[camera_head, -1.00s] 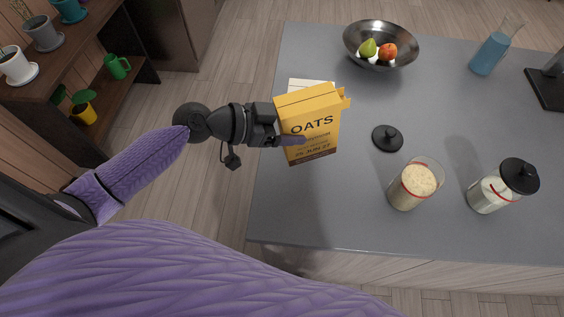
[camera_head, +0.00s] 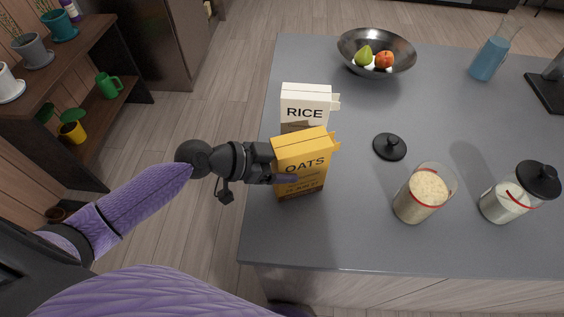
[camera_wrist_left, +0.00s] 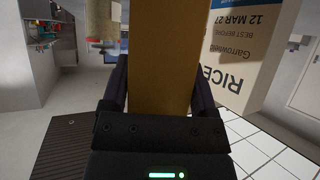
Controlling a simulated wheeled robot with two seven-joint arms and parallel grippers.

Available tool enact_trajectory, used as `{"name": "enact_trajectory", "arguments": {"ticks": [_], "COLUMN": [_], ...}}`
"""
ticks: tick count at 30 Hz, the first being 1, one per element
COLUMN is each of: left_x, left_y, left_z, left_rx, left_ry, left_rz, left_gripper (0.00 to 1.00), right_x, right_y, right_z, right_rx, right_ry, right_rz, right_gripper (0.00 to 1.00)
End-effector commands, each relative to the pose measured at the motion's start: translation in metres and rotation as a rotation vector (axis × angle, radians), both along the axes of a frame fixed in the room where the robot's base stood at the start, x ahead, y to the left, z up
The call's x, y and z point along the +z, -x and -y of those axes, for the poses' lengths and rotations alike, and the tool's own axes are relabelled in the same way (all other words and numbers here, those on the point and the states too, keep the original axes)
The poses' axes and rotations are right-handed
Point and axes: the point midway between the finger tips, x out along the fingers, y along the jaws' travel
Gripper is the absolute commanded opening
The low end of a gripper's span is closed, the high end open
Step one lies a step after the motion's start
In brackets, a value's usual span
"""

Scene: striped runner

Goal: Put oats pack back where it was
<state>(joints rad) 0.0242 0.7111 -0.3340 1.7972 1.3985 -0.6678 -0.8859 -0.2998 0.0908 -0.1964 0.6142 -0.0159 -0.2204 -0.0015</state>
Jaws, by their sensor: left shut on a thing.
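The yellow oats pack (camera_head: 303,152) is upright at the left side of the grey counter, in front of the rice pack. My left gripper (camera_head: 284,172) is shut on it from the left side. In the left wrist view the oats pack (camera_wrist_left: 168,60) fills the space between my fingers. I cannot tell whether its base touches the counter. The white rice pack (camera_head: 305,104) stands just behind it and also shows in the left wrist view (camera_wrist_left: 252,50). My right gripper is not in view.
On the grey counter (camera_head: 350,210) stand an open jar of oats (camera_head: 424,193), a loose black lid (camera_head: 389,146), a lidded jar (camera_head: 507,198), a dark fruit bowl (camera_head: 350,48) and a blue carafe (camera_head: 488,60). Left of the counter is a plant shelf (camera_head: 85,60).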

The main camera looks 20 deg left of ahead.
Motion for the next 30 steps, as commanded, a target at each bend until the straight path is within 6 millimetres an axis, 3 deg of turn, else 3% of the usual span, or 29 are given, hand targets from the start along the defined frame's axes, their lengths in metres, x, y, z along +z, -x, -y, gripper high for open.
{"name": "enact_trajectory", "arguments": {"ticks": [2,3,6,15,30], "left_x": [-0.003,-0.003,-0.002,0.003,0.051], "left_y": [0.000,0.000,0.000,0.001,0.057], "left_z": [0.000,0.000,0.000,-0.002,-0.070], "left_rx": [0.000,0.000,0.000,0.001,0.000], "left_ry": [0.001,0.000,0.000,-0.001,0.001], "left_rz": [0.001,0.000,0.000,0.000,-0.005], "left_gripper": [0.00,0.82,1.00,1.00,1.00], "right_x": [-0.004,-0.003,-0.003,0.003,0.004], "right_y": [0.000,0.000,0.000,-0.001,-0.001], "right_z": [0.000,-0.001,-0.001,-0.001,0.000], "right_rx": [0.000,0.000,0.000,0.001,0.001], "right_ry": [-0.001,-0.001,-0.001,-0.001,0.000], "right_rz": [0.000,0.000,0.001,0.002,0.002], "right_gripper": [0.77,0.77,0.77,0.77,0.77]}}
